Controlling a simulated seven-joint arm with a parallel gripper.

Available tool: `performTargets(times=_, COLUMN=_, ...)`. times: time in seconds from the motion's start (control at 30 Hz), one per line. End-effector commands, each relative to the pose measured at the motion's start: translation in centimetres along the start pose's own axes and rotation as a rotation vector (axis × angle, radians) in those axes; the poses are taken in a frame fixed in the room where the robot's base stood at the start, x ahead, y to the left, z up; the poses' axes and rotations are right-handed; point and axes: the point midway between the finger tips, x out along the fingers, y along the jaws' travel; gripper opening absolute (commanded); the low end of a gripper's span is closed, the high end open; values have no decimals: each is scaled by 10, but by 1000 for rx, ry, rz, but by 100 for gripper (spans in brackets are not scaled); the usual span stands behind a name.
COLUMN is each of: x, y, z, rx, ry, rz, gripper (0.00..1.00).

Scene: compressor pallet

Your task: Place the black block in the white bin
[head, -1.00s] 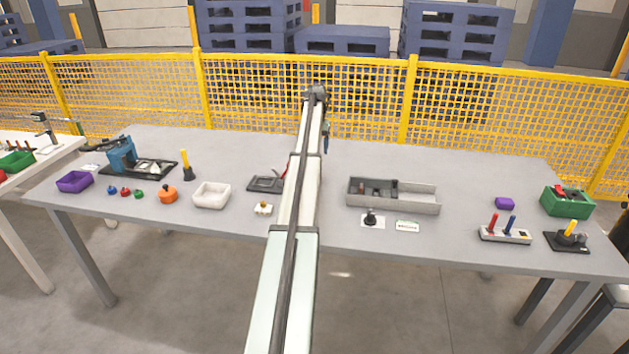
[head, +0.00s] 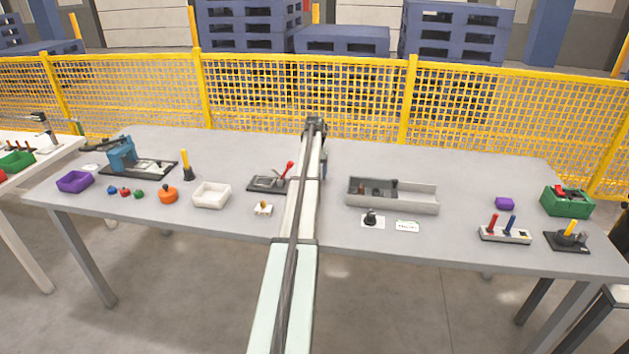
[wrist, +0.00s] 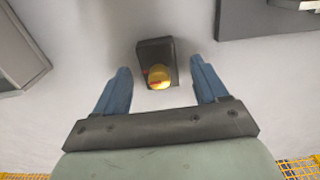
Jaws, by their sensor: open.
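A black block (wrist: 155,55) with a round yellow part and a small red mark stands on the grey table in the wrist view. My gripper (wrist: 160,68) is open, with one blue finger on each side of the block and a gap to it on both sides. I cannot tell how far the fingertips are above the table. In the head view my gripper (head: 323,172) is mostly hidden behind my arm, and the block is hidden there too. The white bin (head: 211,202) sits left of my arm near the table's front and looks empty.
A black plate with a red lever (head: 266,184) lies just left of my arm. A long grey tray (head: 420,203) with small parts is to the right. A yellow fence (head: 360,100) runs behind the table.

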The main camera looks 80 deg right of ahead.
Motion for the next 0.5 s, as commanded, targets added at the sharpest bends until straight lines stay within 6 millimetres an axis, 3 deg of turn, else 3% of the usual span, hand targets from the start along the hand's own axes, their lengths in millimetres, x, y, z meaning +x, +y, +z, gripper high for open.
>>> performTargets(times=0.27, x=6, y=0, z=0, rx=0, ry=1, rz=0, gripper=72)
performTargets(times=0.5, x=6, y=0, z=0, rx=0, ry=1, rz=0, gripper=51)
